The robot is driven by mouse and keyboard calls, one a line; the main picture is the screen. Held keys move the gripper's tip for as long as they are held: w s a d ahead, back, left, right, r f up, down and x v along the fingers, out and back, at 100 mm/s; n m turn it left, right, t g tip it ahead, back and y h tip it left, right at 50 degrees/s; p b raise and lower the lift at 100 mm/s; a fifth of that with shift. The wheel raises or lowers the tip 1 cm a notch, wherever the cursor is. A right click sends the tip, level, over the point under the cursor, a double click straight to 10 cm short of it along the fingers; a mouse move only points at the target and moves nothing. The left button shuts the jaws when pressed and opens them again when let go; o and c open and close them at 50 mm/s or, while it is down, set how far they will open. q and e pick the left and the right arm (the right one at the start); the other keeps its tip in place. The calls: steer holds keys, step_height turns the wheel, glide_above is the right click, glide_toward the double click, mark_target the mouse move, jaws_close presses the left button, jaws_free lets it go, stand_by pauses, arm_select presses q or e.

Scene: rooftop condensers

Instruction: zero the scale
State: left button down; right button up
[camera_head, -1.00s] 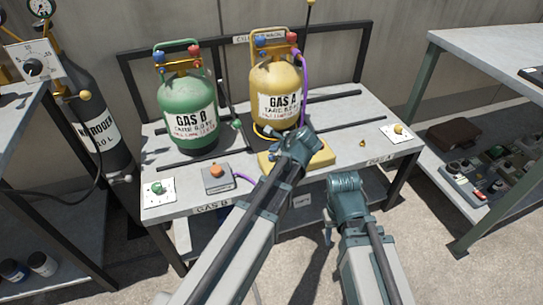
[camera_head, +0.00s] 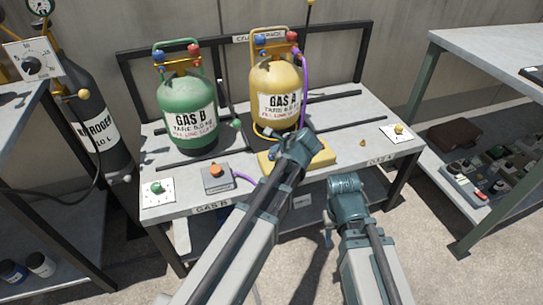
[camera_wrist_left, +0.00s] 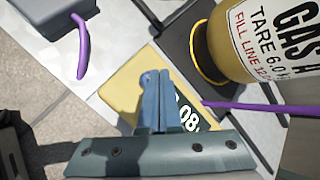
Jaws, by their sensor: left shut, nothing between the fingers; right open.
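The yellow scale (camera_head: 322,158) sits on the bench under the yellow GAS A cylinder (camera_head: 275,92). In the left wrist view the scale (camera_wrist_left: 118,88) shows a dark display (camera_wrist_left: 189,116) with pale digits, partly hidden by my fingers; "08" is legible. My left gripper (camera_head: 303,145) is over the scale's front part. Its blue fingers (camera_wrist_left: 151,78) are shut together with nothing between them. Whether they touch the scale I cannot tell. My right gripper (camera_head: 331,222) is in front of the bench, below its top, and empty; its fingers are mostly hidden.
The green GAS B cylinder (camera_head: 188,112) stands left on the bench. A grey box with an orange button (camera_head: 216,178) and a purple cable lies in front of it. Valve plates sit at the left (camera_head: 157,191) and right (camera_head: 398,134). A side table (camera_head: 490,55) is at right.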

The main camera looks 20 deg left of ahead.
arm_select(q)
steer(key=shift+f+b, duration=0.5)
steer(key=shift+f, duration=0.1)
stand_by(0.3)
steer(key=shift+r, duration=0.15)
steer(key=shift+r+p, duration=0.9)
steer(key=shift+p, duration=0.1)
step_height(320, 180, up, 5)
steer(key=p, duration=0.5)
stand_by(0.7)
